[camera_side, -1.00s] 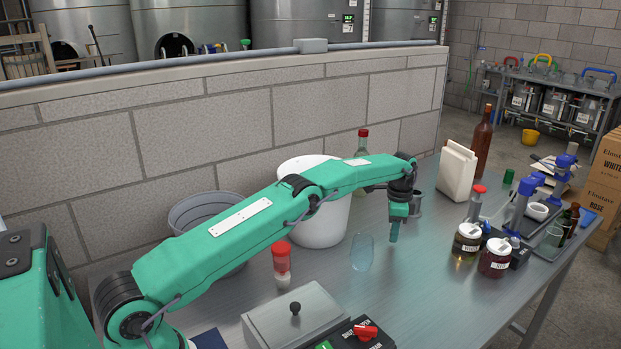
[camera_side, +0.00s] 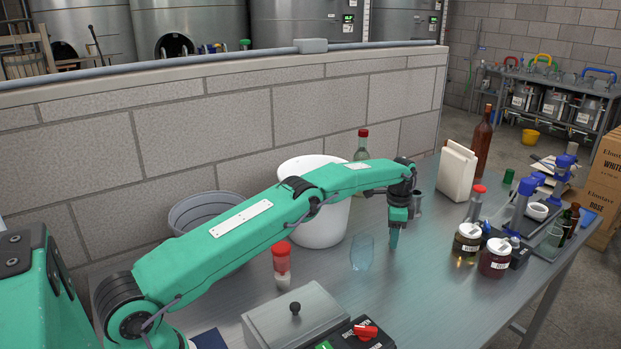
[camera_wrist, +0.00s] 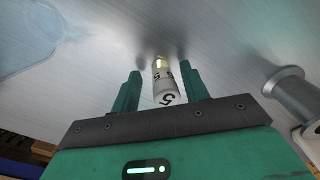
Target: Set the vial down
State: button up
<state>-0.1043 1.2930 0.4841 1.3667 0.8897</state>
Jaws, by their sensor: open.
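My gripper (camera_side: 394,240) is low over the steel table (camera_side: 330,265), pointing down. In the wrist view its two green fingers (camera_wrist: 160,68) are apart, with the vial (camera_wrist: 165,86) between them. The vial is small, whitish and marked with a 5, with a gold-coloured part at its far end. A narrow gap shows on each side of it, so the fingers appear clear of it. Dark shadows lie on the table by the fingertips. In the side view I cannot make out the vial at the fingers.
A clear glass (camera_side: 362,253) stands left of my gripper, and a red-capped shaker (camera_side: 282,265) further left. A grey metal cup (camera_side: 416,203) is close behind the gripper. Two labelled jars (camera_side: 467,243) stand to the right. The table in front of the gripper is clear.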

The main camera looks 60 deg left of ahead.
jog(key=shift+r, duration=0.1)
jog(key=shift+r, duration=3.8)
jog(key=shift+r, duration=0.15)
jog(key=shift+r, duration=0.3)
jog(key=s+d+r+n+t, duration=0.1)
jog(key=s+r, duration=0.1)
jog(key=r, duration=0.5)
jog(key=s+d+r+n, duration=0.1)
jog(key=s+r, duration=0.2)
jog(key=r, duration=0.3)
jog(key=s+d+r+n+t, duration=0.2)
jog(key=s+r, duration=0.7)
jog(key=s, duration=0.2)
jog(key=s+d+n+t, duration=0.1)
jog(key=s+d+n, duration=0.15)
jog(key=s, duration=1.15)
jog(key=s+f+n, duration=0.1)
jog(key=s+f, duration=0.2)
jog(key=s, duration=0.4)
jog(key=s+f+n+t, duration=0.1)
jog(key=s+f, duration=0.3)
jog(key=s, duration=0.3)
jog(key=shift+s+d+t, duration=0.25)
jog(key=shift+s+t, duration=0.05)
